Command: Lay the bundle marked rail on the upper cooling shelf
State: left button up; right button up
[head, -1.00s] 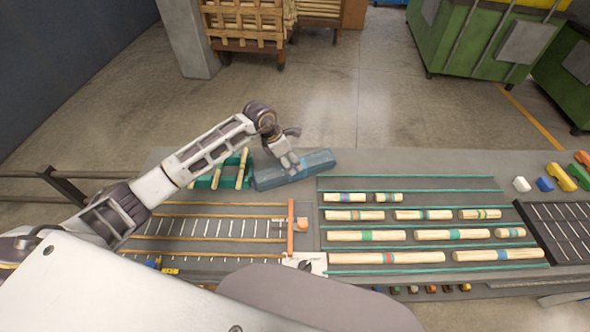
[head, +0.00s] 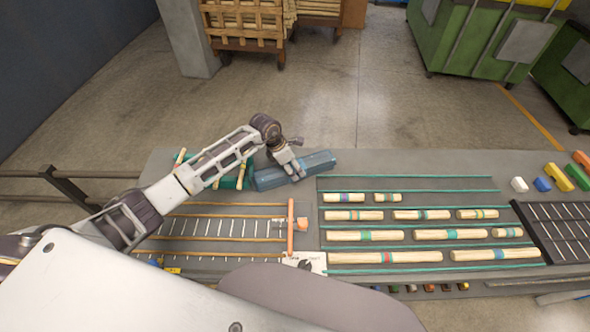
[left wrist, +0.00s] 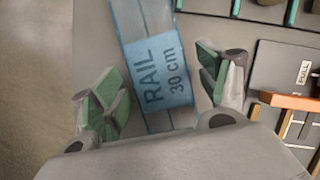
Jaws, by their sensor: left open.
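The blue bundle (head: 268,180) lies at a slant on the back part of the bench, left of centre. In the left wrist view the bundle (left wrist: 168,75) bears a light blue label reading RAIL 30 cm. My left gripper (head: 296,174) is over the middle of the bundle in the head view. In the left wrist view my left gripper (left wrist: 162,80) is open, one finger on each side of the bundle, with gaps. My right gripper is not in view. I cannot identify the upper cooling shelf in these views.
Banded turned wood pieces (head: 385,257) lie in rows between green rails right of the bundle. A green rack (head: 232,183) with wooden pieces stands left of it. An orange stop (head: 291,228) crosses the slatted track in front. Bare bench lies behind the rows.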

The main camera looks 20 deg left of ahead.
pick_arm(q)
jog(key=shift+x, duration=1.2)
jog(key=c, duration=0.3)
jog(key=shift+r, duration=0.1)
jog(key=c, duration=1.3)
jog(key=shift+w+r, duration=0.1)
jog(key=shift+r, duration=0.05)
jog(key=shift+r, duration=0.55)
notch_tip(320, 180, up, 7)
jog(key=shift+r+b, duration=0.2)
jog(key=shift+b, duration=0.6)
jog(key=shift+r, duration=0.6)
